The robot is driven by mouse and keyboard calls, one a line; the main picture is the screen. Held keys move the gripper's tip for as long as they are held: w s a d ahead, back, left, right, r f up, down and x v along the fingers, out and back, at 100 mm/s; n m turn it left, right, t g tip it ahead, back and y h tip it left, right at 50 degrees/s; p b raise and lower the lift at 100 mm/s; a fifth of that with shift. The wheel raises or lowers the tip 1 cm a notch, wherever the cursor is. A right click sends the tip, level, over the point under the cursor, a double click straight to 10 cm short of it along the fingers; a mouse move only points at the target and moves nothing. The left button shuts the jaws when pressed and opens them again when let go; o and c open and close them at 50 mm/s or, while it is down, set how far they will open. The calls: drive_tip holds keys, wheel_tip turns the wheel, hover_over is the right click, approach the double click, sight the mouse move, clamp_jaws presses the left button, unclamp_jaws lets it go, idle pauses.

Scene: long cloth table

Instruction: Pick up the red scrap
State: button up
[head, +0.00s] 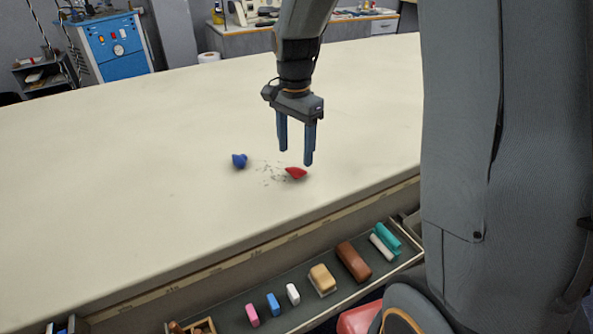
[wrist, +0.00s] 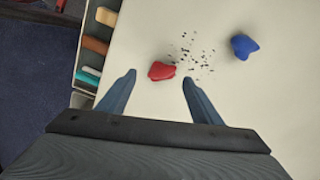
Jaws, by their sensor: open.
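The red scrap (head: 296,173) lies on the pale table, a small crumpled piece near the front edge. It also shows in the wrist view (wrist: 161,71), ahead of the fingertips and between their lines. My gripper (head: 296,157) is open and empty, pointing down with its blue fingers just above and behind the scrap in the head view. The fingers show in the wrist view (wrist: 159,77) on either side, apart from the scrap.
A blue scrap (head: 239,160) lies left of the red one, with dark crumbs (head: 271,172) between them. Below the table edge, an open tray (head: 222,316) holds a brown block (head: 353,261), a tan block (head: 322,279) and several smaller pieces. The table's left side is clear.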

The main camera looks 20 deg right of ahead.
sight(295, 169)
drive_tip(key=shift+w+f+p, duration=0.2)
drive_tip(key=shift+f+p, duration=0.25)
drive_tip(key=shift+f, duration=1)
drive_tip(key=shift+w+f+p, duration=0.15)
drive_tip(key=shift+f+p, duration=0.3)
drive_tip(key=shift+f, duration=1)
drive_tip(key=shift+c, duration=0.2)
drive_tip(key=c, duration=1.1)
